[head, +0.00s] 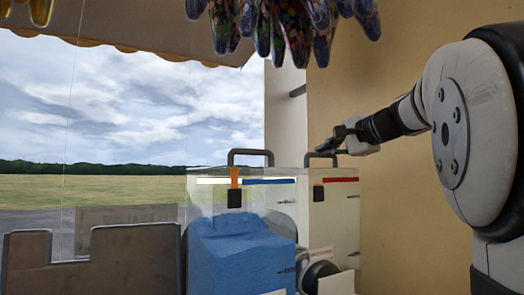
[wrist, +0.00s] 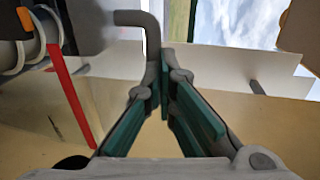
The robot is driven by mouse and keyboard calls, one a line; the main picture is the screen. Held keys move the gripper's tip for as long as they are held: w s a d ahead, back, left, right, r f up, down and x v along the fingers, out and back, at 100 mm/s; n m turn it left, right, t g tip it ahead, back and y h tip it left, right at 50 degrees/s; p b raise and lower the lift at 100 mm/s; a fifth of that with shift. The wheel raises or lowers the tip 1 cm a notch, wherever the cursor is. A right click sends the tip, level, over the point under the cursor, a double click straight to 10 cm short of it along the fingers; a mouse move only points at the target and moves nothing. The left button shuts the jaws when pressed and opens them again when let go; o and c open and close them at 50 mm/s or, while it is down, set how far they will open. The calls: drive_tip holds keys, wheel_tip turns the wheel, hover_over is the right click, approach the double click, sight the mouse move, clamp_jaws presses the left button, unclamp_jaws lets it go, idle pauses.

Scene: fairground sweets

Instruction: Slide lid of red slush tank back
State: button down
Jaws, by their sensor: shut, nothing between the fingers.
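The red slush tank (head: 342,215) stands behind and right of the blue one, partly hidden by it. It has a red stripe (head: 341,179) near its top, which also shows in the wrist view (wrist: 72,98). Its lid carries a grey bar handle (head: 309,156). My gripper (head: 328,147) is shut and empty, at about the height of this handle in the head view. In the wrist view, the closed green-padded fingertips (wrist: 164,62) point at the bent handle (wrist: 150,25) and overlap its lower end. I cannot tell whether they touch.
The blue slush tank (head: 240,255) with its own lid handle (head: 250,151) stands at the front left. A tan wall (head: 410,200) is close on the right. Wrapped sweets (head: 285,25) hang above. A dark notched panel (head: 90,262) stands at lower left.

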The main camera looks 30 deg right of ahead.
drive_tip(key=w, duration=0.7)
drive_tip(key=w+p, duration=0.1)
drive_tip(key=w, duration=0.2)
drive_tip(key=shift+w+d, duration=0.3)
drive_tip(key=shift+w, duration=0.1)
drive_tip(key=shift+s, duration=0.1)
